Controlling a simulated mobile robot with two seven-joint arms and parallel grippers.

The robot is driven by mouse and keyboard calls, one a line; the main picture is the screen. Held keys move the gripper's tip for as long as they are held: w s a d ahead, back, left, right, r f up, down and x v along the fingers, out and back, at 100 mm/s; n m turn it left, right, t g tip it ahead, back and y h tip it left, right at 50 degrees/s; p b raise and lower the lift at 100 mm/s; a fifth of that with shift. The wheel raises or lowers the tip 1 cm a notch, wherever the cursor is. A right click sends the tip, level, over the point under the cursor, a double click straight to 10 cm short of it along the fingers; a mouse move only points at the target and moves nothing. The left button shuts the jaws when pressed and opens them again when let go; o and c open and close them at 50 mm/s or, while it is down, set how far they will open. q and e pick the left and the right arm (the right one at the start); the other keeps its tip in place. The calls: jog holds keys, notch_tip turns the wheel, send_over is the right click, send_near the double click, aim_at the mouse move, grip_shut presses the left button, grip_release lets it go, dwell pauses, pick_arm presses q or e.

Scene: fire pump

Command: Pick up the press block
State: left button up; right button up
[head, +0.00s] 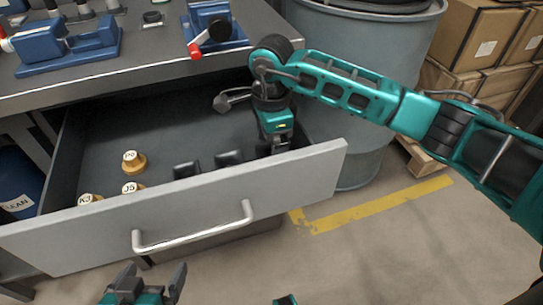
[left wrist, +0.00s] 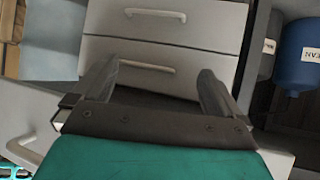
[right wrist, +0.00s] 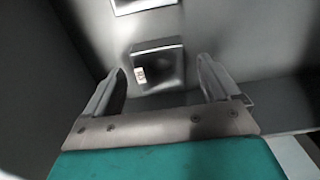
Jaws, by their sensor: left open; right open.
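Which one is the press block I cannot tell. My right gripper (head: 277,146) reaches down into the drawer's right part, right of these blocks. In the right wrist view it is open, with a dark block (right wrist: 160,72) bearing a small pale label ahead between its fingers, apart from them. A second block (right wrist: 140,5) is at that view's top edge. My left gripper (head: 150,281) is open and empty, outside the drawer front.
Brass knobs marked with letters (head: 134,162) stand in the drawer's left part. The workbench top (head: 150,60) overhangs the drawer and holds blue vises (head: 215,25). A grey barrel (head: 365,60) stands close behind my right arm. Closed drawers (left wrist: 165,45) lie below.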

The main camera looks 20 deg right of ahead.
jog(key=shift+f, duration=0.45)
jog(key=shift+r, duration=0.1)
jog(key=c, duration=1.4)
